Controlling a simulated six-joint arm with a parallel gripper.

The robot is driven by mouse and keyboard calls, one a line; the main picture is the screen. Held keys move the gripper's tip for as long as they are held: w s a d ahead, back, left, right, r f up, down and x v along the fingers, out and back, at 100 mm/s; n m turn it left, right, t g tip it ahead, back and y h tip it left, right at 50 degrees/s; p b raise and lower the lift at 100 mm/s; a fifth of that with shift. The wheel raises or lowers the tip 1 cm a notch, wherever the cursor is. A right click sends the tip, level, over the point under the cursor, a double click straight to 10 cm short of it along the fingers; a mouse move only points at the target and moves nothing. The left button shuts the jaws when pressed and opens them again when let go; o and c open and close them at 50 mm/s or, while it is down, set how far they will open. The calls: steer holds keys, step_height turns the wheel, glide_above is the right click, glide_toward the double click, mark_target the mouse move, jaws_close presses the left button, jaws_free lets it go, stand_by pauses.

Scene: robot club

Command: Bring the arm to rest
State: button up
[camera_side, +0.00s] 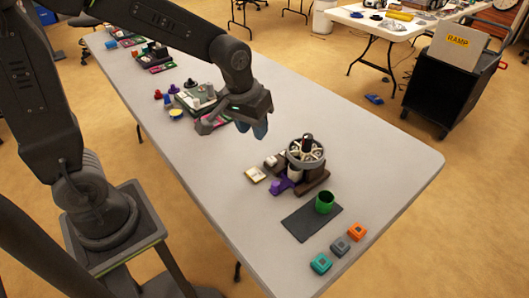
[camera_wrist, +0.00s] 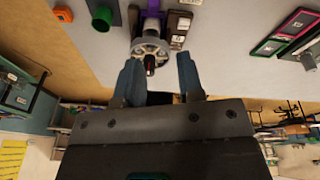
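My gripper (camera_side: 254,128) hangs over the long grey table (camera_side: 400,155), above its middle part. In the wrist view my gripper (camera_wrist: 158,75) has its two blue-grey fingers spread apart, with nothing between them. A round spoked wheel device (camera_side: 306,152) on a brown base stands on the table to the right of my gripper in the side view. The same wheel device shows in the wrist view (camera_wrist: 151,50) beyond the fingertips, apart from them.
A green cup (camera_side: 324,202) stands on a dark mat (camera_side: 306,224). Teal (camera_side: 320,263), grey (camera_side: 340,246) and orange (camera_side: 357,231) blocks sit near the table's end. Several small parts lie left of my gripper. A black cart (camera_side: 445,85) stands on the floor behind.

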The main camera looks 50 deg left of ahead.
steer(key=s+r+m+t, duration=0.1)
steer(key=s+r, duration=0.3)
steer(key=s, duration=0.2)
steer(key=s+a+r+m+t, duration=0.1)
steer(key=s+r+m+t, duration=0.1)
steer(key=s+r, duration=0.2)
steer(key=s, duration=0.3)
steer(key=shift+s+r, duration=0.25)
steer(key=shift+s, duration=0.05)
steer(key=shift+a, duration=0.1)
